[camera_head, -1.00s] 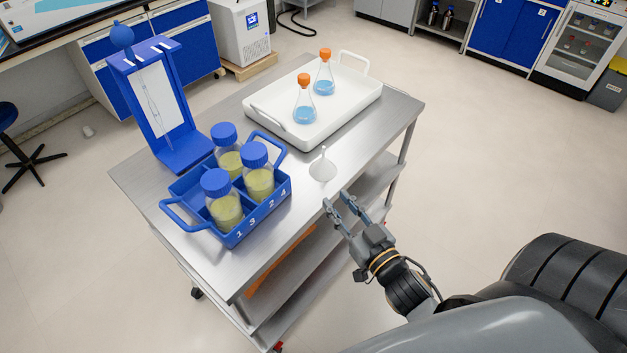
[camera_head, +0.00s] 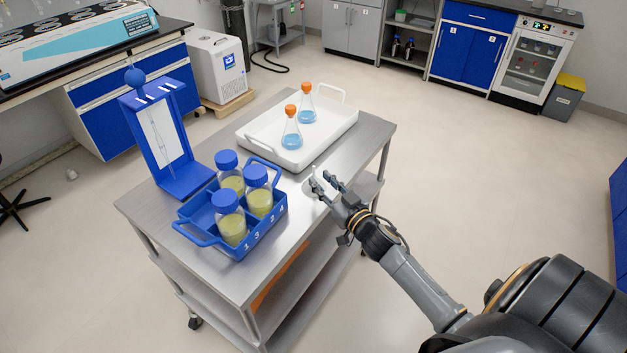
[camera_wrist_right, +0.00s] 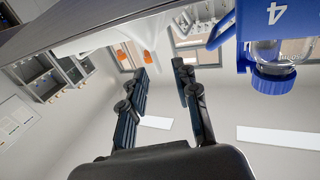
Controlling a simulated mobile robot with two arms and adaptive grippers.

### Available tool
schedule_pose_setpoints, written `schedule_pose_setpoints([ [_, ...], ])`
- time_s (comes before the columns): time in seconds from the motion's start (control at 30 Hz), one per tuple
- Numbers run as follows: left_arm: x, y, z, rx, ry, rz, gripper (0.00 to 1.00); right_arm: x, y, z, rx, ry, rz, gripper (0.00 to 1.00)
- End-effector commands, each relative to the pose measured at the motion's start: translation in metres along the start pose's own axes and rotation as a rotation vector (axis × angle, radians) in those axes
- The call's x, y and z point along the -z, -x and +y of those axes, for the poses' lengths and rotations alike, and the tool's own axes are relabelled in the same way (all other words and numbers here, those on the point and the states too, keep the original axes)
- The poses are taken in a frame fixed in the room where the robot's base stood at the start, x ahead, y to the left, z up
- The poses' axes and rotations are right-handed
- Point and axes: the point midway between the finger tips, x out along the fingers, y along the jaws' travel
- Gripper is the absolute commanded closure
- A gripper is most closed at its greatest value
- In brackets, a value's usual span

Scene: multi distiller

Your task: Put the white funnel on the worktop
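The white funnel (camera_head: 310,187) stands wide end down, stem up, on the metal cart top (camera_head: 290,205), near its right edge. My right gripper (camera_head: 322,180) is at the funnel, its fingers partly covering it in the head view. In the right wrist view, the right gripper's fingers (camera_wrist_right: 163,68) are apart, with a clear gap between them. I cannot tell whether either finger touches the funnel. A dark-topped bench (camera_head: 172,28) stands at the upper left. My left gripper is not in view.
A white tray (camera_head: 262,150) with two orange-capped flasks (camera_head: 291,130) sits behind the funnel. A blue rack (camera_head: 262,236) with blue-capped bottles is to its left. A blue stand (camera_head: 190,180) is at the cart's far left. The rack and the orange caps (camera_wrist_right: 147,57) show in the wrist view.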

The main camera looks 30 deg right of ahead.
Motion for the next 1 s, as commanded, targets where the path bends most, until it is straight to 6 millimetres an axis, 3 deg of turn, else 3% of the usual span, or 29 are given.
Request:
schedule_pose_setpoints([
  [0.2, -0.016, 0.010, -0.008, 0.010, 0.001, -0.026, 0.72, 0.007, -0.022, 0.003, 0.000, 0.001, 0.001, 0.70],
  [0.4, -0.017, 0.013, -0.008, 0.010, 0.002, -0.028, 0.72, 0.007, -0.049, 0.005, 0.000, -0.001, 0.000, 0.70],
  [0.7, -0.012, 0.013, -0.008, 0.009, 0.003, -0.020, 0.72, 0.005, -0.054, 0.004, 0.001, 0.000, -0.001, 0.70],
  [0.73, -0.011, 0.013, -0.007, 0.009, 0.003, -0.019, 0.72, 0.005, -0.054, 0.005, 0.001, 0.000, -0.001, 0.72],
  [0.87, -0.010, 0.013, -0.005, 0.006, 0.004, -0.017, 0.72, 0.006, -0.054, 0.005, 0.001, 0.000, -0.001, 0.98],
  [1.0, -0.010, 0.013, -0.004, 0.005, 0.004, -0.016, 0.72, 0.006, -0.054, 0.005, 0.000, 0.000, -0.001, 1.00],
])
